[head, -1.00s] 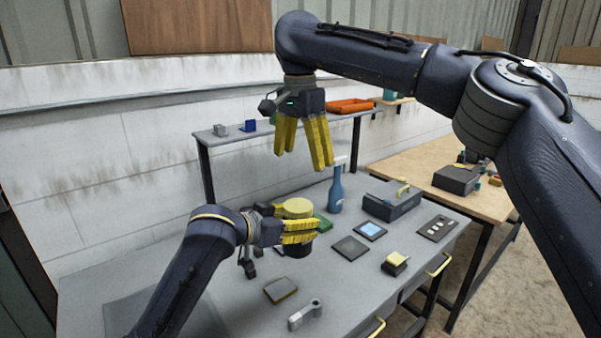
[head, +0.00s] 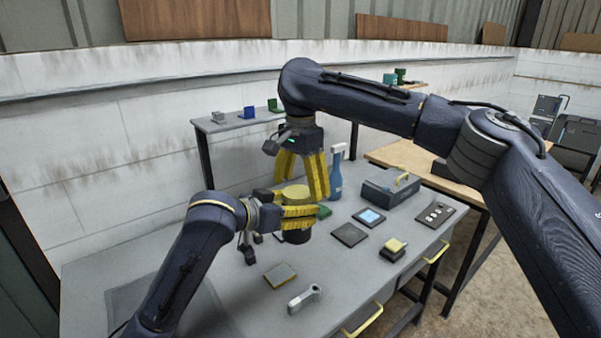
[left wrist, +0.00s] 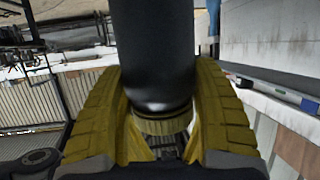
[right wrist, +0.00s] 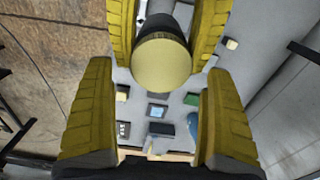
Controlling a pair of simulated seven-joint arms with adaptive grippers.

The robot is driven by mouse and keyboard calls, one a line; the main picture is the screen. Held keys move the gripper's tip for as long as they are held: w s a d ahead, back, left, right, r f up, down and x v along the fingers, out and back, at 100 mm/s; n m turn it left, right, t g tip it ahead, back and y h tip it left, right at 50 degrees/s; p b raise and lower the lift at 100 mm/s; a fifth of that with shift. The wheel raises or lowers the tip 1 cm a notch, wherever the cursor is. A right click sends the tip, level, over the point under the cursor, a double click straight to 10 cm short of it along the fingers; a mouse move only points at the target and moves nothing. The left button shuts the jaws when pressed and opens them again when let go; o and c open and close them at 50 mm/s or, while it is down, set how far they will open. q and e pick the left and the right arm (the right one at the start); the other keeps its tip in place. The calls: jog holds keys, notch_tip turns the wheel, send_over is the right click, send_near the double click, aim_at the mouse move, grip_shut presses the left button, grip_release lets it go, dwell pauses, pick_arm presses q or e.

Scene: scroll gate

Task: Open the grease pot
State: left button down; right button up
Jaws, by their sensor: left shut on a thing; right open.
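The grease pot (head: 297,236) is a dark cylinder with a yellow lid (head: 296,194), standing upright at the bench's back left. My left gripper (head: 312,216) is shut around its dark body from the left. The left wrist view shows the dark body (left wrist: 153,50) between both yellow fingers, with a ribbed yellow band at one end. My right gripper (head: 304,192) is open and points down just above the lid. In the right wrist view the round lid (right wrist: 161,64) lies ahead of the open fingers, between the left gripper's fingers; I see no right-finger contact.
A grey toolbox (head: 389,190), a dark pad (head: 349,235), a blue-screened device (head: 369,216) and a yellow-topped block (head: 393,248) lie to the right. A sponge-like block (head: 280,274) and a grey handle part (head: 304,297) lie in front.

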jog(key=shift+f, duration=0.6)
jog(key=shift+c, duration=0.2)
jog(key=c, duration=1.3)
jog(key=o, duration=1.2)
